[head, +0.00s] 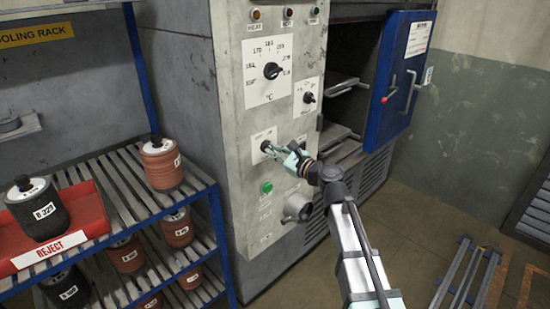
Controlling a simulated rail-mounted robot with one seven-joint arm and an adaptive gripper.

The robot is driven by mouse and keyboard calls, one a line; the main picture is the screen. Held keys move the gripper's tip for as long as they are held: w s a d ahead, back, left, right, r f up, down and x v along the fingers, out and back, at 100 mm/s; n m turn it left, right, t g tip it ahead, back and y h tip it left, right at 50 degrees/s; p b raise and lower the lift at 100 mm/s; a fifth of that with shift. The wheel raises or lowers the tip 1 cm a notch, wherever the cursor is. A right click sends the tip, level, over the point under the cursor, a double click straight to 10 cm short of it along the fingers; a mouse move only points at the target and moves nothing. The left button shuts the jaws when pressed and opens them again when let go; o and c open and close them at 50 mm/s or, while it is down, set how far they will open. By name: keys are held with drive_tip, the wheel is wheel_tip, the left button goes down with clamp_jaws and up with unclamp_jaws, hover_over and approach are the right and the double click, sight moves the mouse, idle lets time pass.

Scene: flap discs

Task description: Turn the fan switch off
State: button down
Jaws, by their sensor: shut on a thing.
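The grey oven's control panel (235,100) faces me at the centre of the head view. A small dark rotary switch (265,146) sits on it, under a white label plate too small to read; I take it to be the fan switch. My gripper (270,148) reaches in from the lower right and is shut on this switch. The fingers partly cover the knob, so its pointer direction cannot be told.
A large temperature dial (271,71) and a smaller knob (308,97) are above. A green button (267,187) and a round grey fitting (297,207) are below. The blue oven door (400,75) stands open at right. A cooling rack (120,185) stands left.

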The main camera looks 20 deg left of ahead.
drive_tip(key=shift+n, duration=0.3)
drive_tip(key=c, duration=1.2)
unclamp_jaws()
drive_tip(key=v, duration=1.2)
